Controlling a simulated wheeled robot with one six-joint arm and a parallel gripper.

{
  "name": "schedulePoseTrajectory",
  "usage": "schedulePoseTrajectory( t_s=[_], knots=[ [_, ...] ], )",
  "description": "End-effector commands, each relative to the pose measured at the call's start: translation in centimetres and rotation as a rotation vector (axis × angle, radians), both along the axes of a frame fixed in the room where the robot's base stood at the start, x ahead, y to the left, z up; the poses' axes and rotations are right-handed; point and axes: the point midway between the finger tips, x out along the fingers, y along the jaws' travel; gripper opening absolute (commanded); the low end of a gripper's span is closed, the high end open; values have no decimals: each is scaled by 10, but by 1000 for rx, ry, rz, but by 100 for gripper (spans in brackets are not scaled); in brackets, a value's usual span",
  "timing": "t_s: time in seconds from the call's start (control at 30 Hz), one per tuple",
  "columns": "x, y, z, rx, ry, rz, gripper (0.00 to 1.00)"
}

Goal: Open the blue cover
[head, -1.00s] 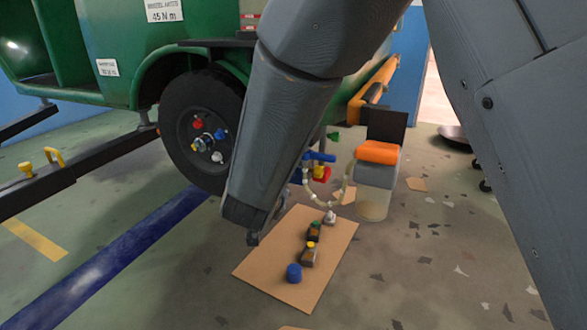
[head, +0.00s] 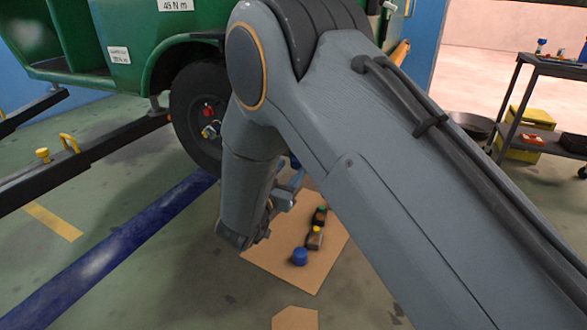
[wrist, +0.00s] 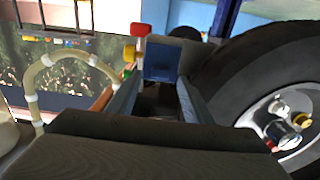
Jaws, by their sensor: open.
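A blue square cover-like part (wrist: 160,60) is straight ahead of my gripper (wrist: 160,84) in the wrist view, beyond and between the fingertips. My gripper is open, one finger on each side of the gap, with nothing clearly held. I cannot tell whether the fingertips touch the blue part. A red knob (wrist: 141,30) and a yellow part (wrist: 129,53) sit just left of it. In the head view my gripper (head: 287,192) points toward the vehicle's underside beside the wheel, and my arm hides most of that area.
A tyre (wrist: 250,75) stands close on the right in the wrist view; a pale looped hose (wrist: 62,62) is on the left. Below, a cardboard sheet (head: 270,277) carries small bottles and a blue cap (head: 299,257). A tool cart (head: 545,70) stands at far right.

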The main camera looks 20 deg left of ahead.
Motion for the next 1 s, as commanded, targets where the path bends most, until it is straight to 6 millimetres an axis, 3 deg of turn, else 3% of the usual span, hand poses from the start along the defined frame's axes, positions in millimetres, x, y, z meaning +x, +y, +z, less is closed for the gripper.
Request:
schedulePoseTrajectory(
  t_s=[0.2, 0.5, 0.77, 1.0],
  knots=[
    [19, -1, 0, 1, 1, 0, 46],
    [21, -1, 0, 1, 1, 2, 46],
    [21, -1, 0, 1, 1, 2, 2],
    [21, 2, -1, 1, -5, 7, 0]
  ],
)
